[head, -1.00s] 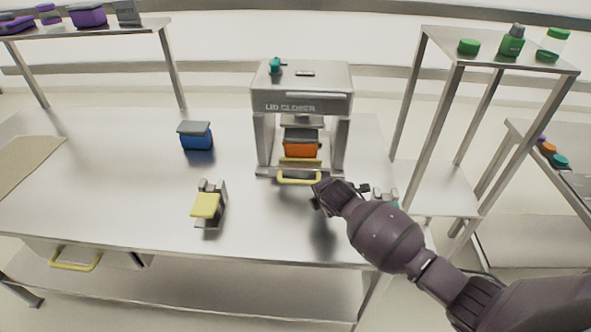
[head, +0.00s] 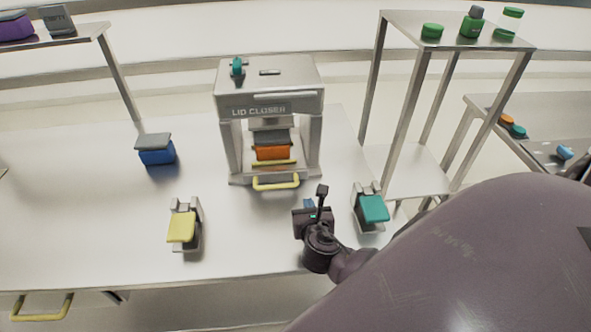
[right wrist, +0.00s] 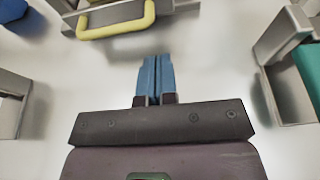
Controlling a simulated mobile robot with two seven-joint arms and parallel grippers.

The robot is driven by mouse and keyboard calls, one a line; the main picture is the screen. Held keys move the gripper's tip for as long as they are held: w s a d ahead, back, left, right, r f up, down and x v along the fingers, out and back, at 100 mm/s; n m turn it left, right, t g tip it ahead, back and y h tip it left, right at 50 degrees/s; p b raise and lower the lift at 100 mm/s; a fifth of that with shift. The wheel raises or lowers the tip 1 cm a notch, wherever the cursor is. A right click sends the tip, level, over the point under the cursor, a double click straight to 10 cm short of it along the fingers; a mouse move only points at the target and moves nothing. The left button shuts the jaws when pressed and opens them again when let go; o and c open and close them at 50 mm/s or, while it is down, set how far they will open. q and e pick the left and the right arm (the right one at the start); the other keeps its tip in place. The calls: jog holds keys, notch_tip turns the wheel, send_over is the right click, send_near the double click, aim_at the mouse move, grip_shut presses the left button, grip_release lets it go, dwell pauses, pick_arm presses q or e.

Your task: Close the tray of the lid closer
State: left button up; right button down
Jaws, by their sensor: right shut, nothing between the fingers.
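The lid closer (head: 270,110) is a grey metal machine standing on the table. Its tray (head: 240,181) has a yellow handle (head: 276,183) at the front. An orange bin (head: 272,153) with a dark grey lid sits in the machine, under its top. The handle also shows at the top of the right wrist view (right wrist: 118,22). My right gripper (head: 309,204) is in front of the machine, a little right of the handle and apart from it. Its blue fingers (right wrist: 155,76) are together and empty in the right wrist view. My left gripper is not in view.
A blue bin with a grey lid (head: 157,152) stands left of the machine. A yellow-topped device (head: 182,228) is at front left, and a teal-topped device (head: 372,208) is close right of my right gripper. A shelf (head: 455,35) with green containers stands at right.

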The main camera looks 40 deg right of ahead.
aim_at(300, 174)
jog(key=x, duration=0.8)
jog(key=r+x, duration=0.1)
jog(key=x, duration=0.4)
jog(key=shift+w, duration=0.15)
